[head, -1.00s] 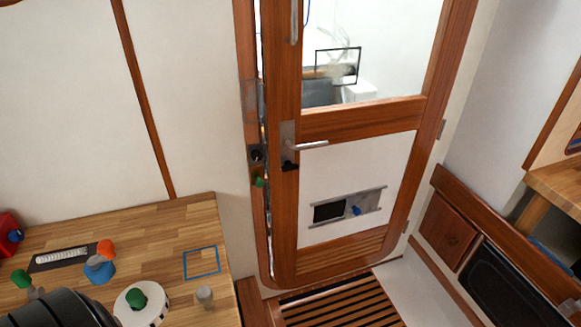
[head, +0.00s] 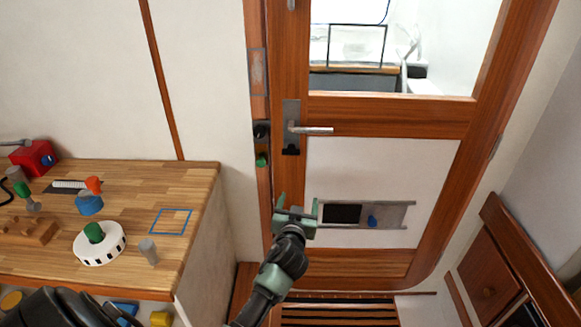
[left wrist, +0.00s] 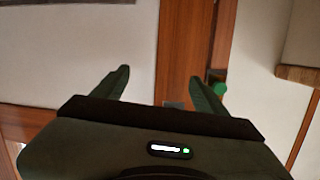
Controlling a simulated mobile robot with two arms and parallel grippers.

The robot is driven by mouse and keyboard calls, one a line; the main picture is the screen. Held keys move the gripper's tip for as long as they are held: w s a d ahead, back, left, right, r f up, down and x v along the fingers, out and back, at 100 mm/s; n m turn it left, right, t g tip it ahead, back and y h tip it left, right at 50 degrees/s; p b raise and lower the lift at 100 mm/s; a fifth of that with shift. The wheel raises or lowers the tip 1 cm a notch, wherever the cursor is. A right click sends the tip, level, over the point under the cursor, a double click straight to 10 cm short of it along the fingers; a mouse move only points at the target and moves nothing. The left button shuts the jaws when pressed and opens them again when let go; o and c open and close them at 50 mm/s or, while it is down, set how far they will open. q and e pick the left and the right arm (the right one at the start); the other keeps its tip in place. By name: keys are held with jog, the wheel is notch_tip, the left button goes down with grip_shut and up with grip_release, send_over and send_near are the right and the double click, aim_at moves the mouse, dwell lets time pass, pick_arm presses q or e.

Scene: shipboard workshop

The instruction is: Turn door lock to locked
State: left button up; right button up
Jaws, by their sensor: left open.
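The wooden door (head: 380,260) stands in front of me. It has a grey lever handle (head: 315,130) on a plate with a small black lock piece (head: 291,151) below. A green knob (head: 261,159) is on the frame side, left of the door edge; it also shows in the left wrist view (left wrist: 216,88), right of the fingers. My left gripper (head: 298,207) is open and empty, below the handle and lock piece in the head view, in front of the lower door. In the left wrist view the open fingers (left wrist: 160,88) point at the door's wooden stile. My right gripper is not seen.
A wooden counter (head: 120,240) with a red box (head: 35,157), a white round part (head: 100,250) and small pieces stands at the left. A grey plate (head: 390,213) with a black panel and blue knob is on the door. A slatted floor grate (head: 340,312) lies below.

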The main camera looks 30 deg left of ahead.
aim_at(291, 154)
pick_arm(q)
jog(key=a+r+n+t+y, duration=0.1)
jog(key=a+r+n+y, duration=0.15)
jog(key=r, duration=0.75)
jog(key=shift+m, duration=0.25)
jog(key=x, duration=0.7)
jog(key=shift+w+a+f, duration=0.2)
jog(key=shift+w+a, duration=0.1)
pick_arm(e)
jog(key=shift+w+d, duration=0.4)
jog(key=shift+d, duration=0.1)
pick_arm(q)
jog(key=c, duration=1.4)
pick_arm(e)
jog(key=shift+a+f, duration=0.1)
